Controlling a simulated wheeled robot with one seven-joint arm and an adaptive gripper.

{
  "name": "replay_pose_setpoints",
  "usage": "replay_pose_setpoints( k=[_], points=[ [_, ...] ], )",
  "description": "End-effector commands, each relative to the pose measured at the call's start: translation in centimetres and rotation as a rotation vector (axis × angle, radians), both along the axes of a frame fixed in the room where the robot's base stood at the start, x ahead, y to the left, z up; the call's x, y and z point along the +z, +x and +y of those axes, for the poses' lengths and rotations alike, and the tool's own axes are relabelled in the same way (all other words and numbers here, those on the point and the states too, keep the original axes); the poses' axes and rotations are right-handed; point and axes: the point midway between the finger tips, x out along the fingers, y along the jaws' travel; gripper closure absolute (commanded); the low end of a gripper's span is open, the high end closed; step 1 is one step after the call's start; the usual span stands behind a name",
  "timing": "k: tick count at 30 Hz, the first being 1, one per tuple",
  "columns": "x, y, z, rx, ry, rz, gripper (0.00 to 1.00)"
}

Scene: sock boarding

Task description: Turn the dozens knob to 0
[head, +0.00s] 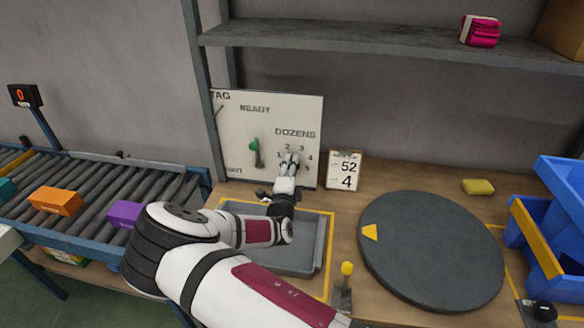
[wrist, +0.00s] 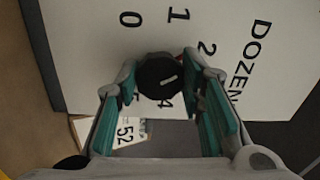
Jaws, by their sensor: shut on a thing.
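The dozens knob (wrist: 162,80) is a round black knob on the white panel, with a short white mark on its face. In the wrist view the mark lies slanted, its upper end toward the right finger, and I cannot tell which number it points at. The 0 (wrist: 130,19) and the 1 (wrist: 179,14) show above the knob, the 2 (wrist: 207,48) to its right. My gripper (wrist: 161,73) is shut on the knob, one finger on each side. In the head view my gripper (head: 288,162) covers the knob under the word DOZENS.
The white panel (head: 235,130) also has a green-tipped lever (head: 255,150) left of the knob. A card reading 52 and 4 (head: 345,171) stands to the right. A grey tray (head: 305,262) lies below my arm, a dark turntable (head: 430,250) to the right.

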Motion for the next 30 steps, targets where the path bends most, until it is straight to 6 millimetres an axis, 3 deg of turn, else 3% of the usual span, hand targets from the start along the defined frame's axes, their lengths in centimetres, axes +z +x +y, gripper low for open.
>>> replay_pose_setpoints(
  k=[30],
  points=[
    [-0.28,-0.10,0.01,0.004,-0.948,0.188,0.93]
  ],
)
